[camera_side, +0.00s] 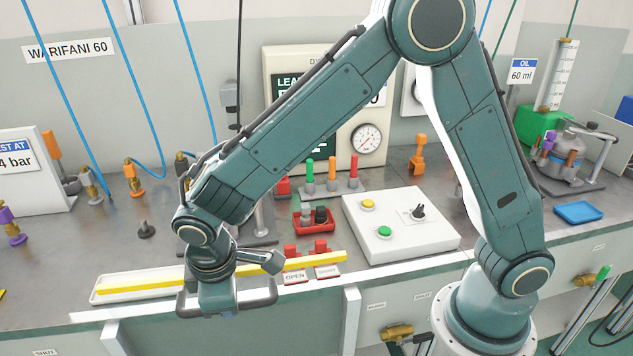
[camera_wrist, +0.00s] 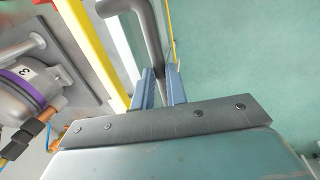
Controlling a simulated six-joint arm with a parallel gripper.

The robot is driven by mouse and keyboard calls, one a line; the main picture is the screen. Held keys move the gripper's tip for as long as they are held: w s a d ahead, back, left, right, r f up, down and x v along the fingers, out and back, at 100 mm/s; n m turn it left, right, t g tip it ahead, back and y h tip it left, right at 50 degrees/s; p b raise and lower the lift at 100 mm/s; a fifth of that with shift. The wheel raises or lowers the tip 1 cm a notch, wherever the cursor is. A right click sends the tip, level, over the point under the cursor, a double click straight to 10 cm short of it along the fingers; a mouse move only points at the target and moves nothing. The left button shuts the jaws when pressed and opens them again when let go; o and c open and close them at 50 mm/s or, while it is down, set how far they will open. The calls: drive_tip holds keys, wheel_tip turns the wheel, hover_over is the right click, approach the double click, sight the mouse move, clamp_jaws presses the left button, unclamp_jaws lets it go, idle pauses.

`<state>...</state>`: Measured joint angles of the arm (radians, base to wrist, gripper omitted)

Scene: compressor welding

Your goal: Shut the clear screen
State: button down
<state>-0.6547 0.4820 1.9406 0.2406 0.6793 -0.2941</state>
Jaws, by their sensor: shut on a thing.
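In the side view my gripper (camera_side: 222,308) is low at the front edge of the bench, on a grey bar handle (camera_side: 262,299) whose bent ends show on both sides. In the wrist view the grey handle (camera_wrist: 148,35) runs down between my two blue-grey fingers (camera_wrist: 160,88), which are shut on it. A yellow rail (camera_side: 310,266) runs along the bench front behind the gripper; it also shows in the wrist view (camera_wrist: 95,45). The clear screen's pane is hard to make out, and I cannot tell its exact position. My arm hides part of the rail.
A grey vessel (camera_wrist: 22,98) with a purple band marked 3 lies left in the wrist view. A white control box (camera_side: 400,225) with buttons stands right of my gripper. Red OPEN-labelled blocks (camera_side: 295,265) and a red tray (camera_side: 316,222) are close by.

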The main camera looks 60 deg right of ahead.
wheel_tip(320, 180, up, 14)
drive_tip(key=shift+f, duration=0.15)
drive_tip(key=c, duration=1.4)
unclamp_jaws()
drive_tip(key=shift+f, duration=0.1)
wheel_tip(320, 180, up, 12)
drive_tip(key=s+a, duration=0.1)
drive_tip(key=shift+s+a+f, duration=0.2)
drive_tip(key=shift+s+a, duration=0.05)
drive_tip(key=shift+r, duration=0.1)
